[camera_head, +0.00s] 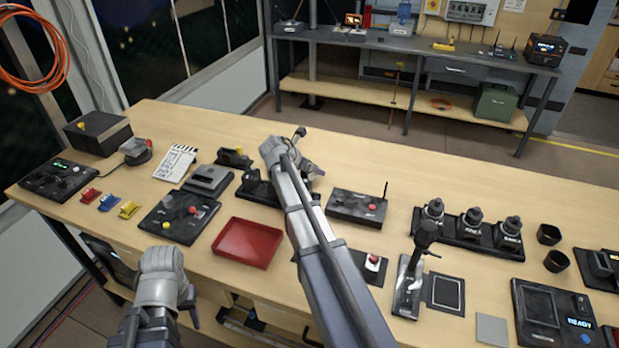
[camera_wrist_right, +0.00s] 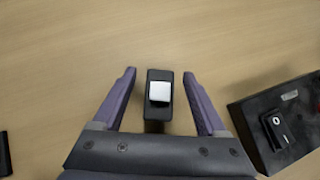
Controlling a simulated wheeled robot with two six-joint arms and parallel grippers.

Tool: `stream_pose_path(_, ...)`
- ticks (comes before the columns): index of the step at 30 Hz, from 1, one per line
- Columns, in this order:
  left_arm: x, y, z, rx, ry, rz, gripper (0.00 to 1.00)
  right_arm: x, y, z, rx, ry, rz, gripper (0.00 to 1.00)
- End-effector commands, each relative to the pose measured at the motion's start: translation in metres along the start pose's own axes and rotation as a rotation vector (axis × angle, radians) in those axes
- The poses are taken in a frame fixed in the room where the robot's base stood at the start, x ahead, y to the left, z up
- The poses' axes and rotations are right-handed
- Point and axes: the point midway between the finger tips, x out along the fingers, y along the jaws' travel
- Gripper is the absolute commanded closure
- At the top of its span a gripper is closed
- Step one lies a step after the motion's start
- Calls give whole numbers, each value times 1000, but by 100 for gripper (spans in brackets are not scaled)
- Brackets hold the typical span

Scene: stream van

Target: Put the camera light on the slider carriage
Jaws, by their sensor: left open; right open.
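A small black block with a white square face, which looks like the camera light (camera_wrist_right: 159,105), lies between the spread fingers of my right gripper (camera_wrist_right: 159,73) in the right wrist view. A gap shows on each side, so the fingers do not grip it. In the head view my right arm reaches across the table, and its gripper (camera_head: 308,168) hides the light. My left gripper (camera_head: 186,306) is open and empty, low at the table's front edge. I cannot surely pick out the slider carriage; a black device (camera_head: 256,190) stands just left of my right gripper.
A red tray (camera_head: 247,243) lies left of my right arm. A black box with an antenna (camera_head: 357,206) is right of it. A black rocker switch (camera_wrist_right: 279,131) shows close by in the wrist view.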

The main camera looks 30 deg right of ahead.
Motion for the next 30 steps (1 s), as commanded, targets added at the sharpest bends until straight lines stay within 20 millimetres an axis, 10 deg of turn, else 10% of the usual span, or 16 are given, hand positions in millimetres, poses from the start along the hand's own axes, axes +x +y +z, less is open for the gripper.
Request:
stream_pose_path(9, 8, 1, 0, 0, 0, 0, 50, 10, 0, -1, -1, 0, 1, 26)
stream_pose_path(30, 8, 1, 0, 0, 0, 0, 50, 10, 0, -1, -1, 0, 0, 100)
